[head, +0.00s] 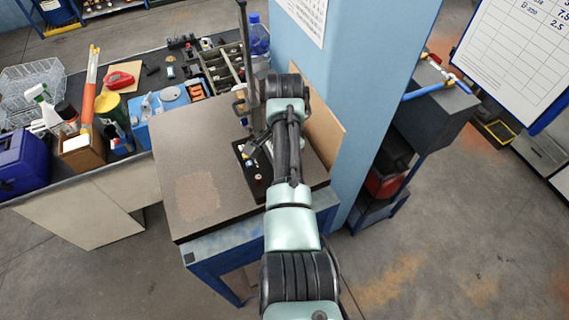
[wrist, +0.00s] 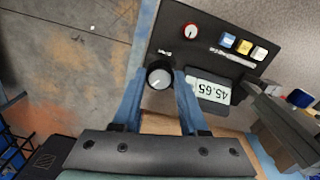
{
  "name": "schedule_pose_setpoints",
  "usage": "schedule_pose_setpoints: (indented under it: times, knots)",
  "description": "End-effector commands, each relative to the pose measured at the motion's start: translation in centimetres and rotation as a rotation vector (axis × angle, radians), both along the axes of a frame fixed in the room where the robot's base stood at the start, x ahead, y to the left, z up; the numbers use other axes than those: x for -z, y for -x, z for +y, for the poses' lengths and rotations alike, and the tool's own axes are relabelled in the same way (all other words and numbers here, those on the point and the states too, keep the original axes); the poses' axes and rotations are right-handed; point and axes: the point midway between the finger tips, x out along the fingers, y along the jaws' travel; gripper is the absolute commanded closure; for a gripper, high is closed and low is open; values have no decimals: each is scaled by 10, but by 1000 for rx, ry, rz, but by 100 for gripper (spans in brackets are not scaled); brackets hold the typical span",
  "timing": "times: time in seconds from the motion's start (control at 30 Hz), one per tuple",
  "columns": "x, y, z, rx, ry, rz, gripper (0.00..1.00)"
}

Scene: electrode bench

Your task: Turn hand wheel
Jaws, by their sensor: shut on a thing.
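A black control panel (wrist: 222,55) fills the upper middle of the wrist view. On it is a round black knob with a pale grey cap (wrist: 160,77), which I take as the hand wheel. The two blue fingers of my gripper (wrist: 160,80) stand on either side of this knob and are shut on it. A digital display (wrist: 212,90) beside it shows upside-down digits that look like 45.65. In the head view, the panel (head: 250,165) lies on the brown-topped bench (head: 190,150), partly hidden by my arm, and the fingers are hidden.
A blue pillar (head: 350,100) is close on the right. The bench's left front is clear.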

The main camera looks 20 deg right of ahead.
Motion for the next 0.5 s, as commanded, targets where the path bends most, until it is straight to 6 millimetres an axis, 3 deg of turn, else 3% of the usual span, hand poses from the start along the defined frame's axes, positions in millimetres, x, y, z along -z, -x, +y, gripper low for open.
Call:
schedule_pose_setpoints:
  times: [0.5]
  knots:
    - [-2,-2,-1,192,3,-6,100]
